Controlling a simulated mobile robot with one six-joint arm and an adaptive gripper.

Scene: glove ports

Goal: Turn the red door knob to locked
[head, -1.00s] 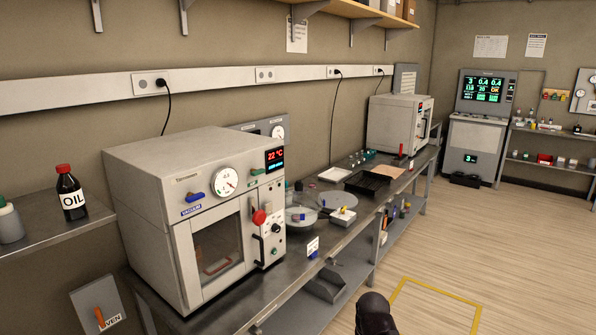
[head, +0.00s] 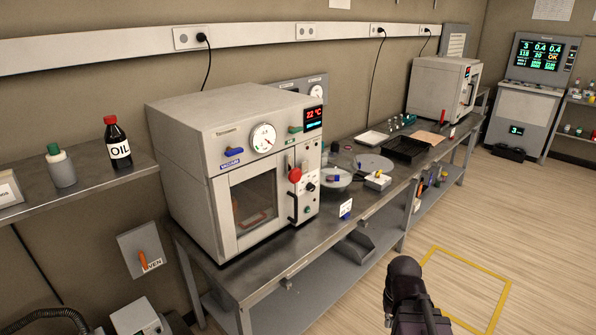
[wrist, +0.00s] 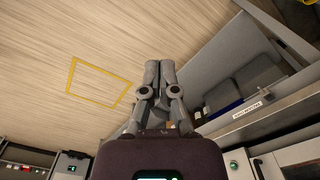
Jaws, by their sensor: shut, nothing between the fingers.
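The red door knob (head: 295,174) is on the right side of the front of a grey vacuum oven (head: 190,150), beside its windowed door (head: 252,207). The oven stands on a steel bench at the left-centre of the head view. The knob's lock marking is too small to read. In the wrist view my gripper (wrist: 160,65) is shut and empty, its fingers together. It points over the wooden floor beside the bench, away from the knob. In the head view only a dark part of my arm shows at the bottom; the fingertips do not show there.
Blue (head: 231,163) and green (head: 295,129) handles and a round gauge (head: 262,139) are on the oven. An oil bottle (head: 118,143) stands on the left bench. Round plates and a black tray (head: 408,149) lie right of the oven. The floor in front is clear.

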